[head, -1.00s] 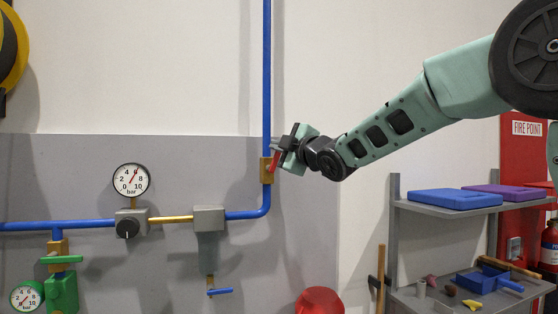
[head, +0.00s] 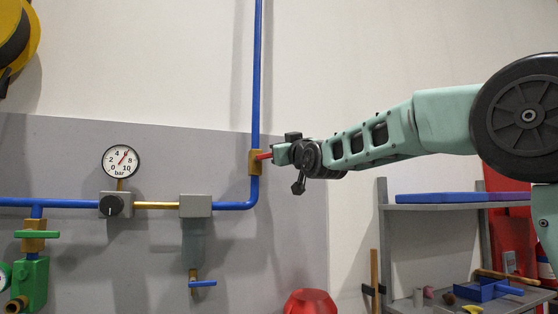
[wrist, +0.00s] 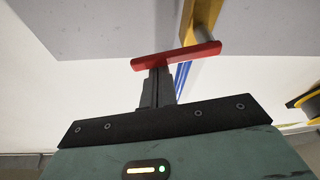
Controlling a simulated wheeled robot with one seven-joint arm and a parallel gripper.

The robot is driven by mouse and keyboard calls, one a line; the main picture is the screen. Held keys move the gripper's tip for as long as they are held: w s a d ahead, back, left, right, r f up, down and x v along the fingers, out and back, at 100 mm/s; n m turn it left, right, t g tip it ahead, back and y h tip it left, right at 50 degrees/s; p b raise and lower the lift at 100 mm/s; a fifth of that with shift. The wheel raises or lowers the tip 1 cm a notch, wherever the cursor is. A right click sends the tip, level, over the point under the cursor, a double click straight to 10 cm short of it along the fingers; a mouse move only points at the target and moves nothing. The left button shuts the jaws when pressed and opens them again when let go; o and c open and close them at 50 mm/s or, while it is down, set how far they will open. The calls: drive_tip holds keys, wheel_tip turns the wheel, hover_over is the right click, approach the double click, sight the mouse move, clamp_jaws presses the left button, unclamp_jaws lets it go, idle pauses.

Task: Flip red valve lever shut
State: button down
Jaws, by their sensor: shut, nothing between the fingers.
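The red valve lever (head: 264,156) sticks out to the right from a brass valve body (head: 255,167) on the vertical blue pipe (head: 257,80). It lies near level, at a large angle to the pipe. My gripper (head: 281,155) is at the lever's right end and hides part of it. In the wrist view, the red lever (wrist: 176,55) crosses just beyond the tips of my gripper (wrist: 158,84). The dark fingers are together with nothing between them. The tips are against or very close to the lever; I cannot tell which.
A round gauge (head: 122,161) and a black knob (head: 115,205) sit left on the pipework. A green valve handle (head: 37,234) and a small blue lever (head: 202,283) are lower. A shelf (head: 440,206) stands right, and a red rounded object (head: 310,302) is below.

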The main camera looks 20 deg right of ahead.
drive_tip(key=s+b, duration=0.2)
drive_tip(key=s, duration=0.7)
drive_tip(key=shift+s+r, duration=0.25)
drive_tip(key=shift+r, duration=0.15)
idle(0.5)
